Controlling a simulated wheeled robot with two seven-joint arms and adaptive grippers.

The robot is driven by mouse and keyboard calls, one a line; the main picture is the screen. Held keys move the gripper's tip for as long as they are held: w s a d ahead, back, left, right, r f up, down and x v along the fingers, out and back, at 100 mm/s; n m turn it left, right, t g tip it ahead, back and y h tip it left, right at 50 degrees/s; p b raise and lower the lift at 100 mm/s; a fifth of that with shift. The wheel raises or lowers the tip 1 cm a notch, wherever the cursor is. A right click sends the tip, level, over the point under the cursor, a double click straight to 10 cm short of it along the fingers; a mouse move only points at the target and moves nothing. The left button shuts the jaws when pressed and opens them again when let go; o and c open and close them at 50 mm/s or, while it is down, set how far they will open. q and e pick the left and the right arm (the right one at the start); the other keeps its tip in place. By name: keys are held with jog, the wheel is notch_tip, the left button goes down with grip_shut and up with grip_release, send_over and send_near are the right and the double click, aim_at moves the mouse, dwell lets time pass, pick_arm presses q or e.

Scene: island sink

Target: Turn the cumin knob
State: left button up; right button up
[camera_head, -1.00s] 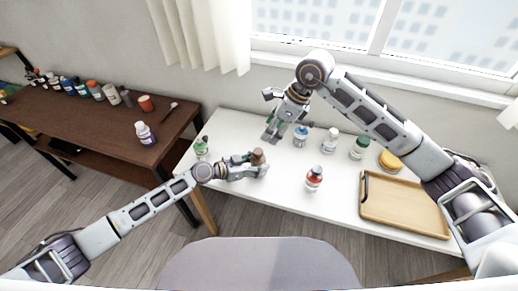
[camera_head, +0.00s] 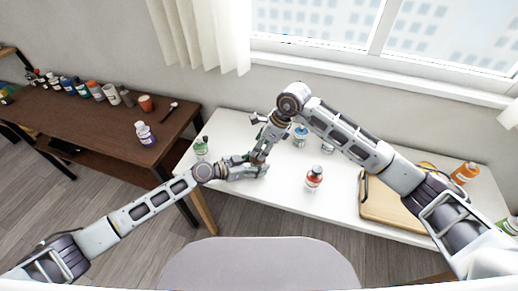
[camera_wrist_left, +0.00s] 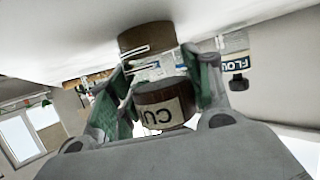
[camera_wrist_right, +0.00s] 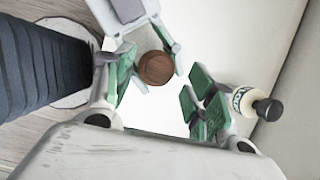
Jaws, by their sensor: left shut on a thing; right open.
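The cumin jar shows in the left wrist view as a brown piece with a partly hidden "CU" label (camera_wrist_left: 160,108), a clear section and a second brown end (camera_wrist_left: 147,38). My left gripper (camera_wrist_left: 162,72) is shut on it, with green pads on both sides; in the head view the left gripper (camera_head: 258,168) is at the table's front left. My right gripper (camera_head: 262,150) points down just above it, largely hiding the jar. In the right wrist view the round brown knob (camera_wrist_right: 155,68) lies between and beyond the open fingers of the right gripper (camera_wrist_right: 163,88), apparently untouched.
On the white table (camera_head: 290,190) stand a green-capped bottle (camera_head: 201,147) at left, a red-labelled bottle (camera_head: 314,178), a blue-labelled bottle (camera_head: 300,135) and a wooden tray (camera_head: 390,207). The right arm crosses over the table. The brown side table (camera_head: 110,130) holds several jars.

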jog(key=shift+x, duration=1.15)
jog(key=c, duration=1)
jog(key=shift+c, duration=0.2)
jog(key=shift+m, duration=0.5)
jog(key=shift+m+t+h, duration=0.5)
jog(key=shift+m+t, duration=0.4)
jog(key=shift+m, duration=1.4)
jog(key=o, duration=1)
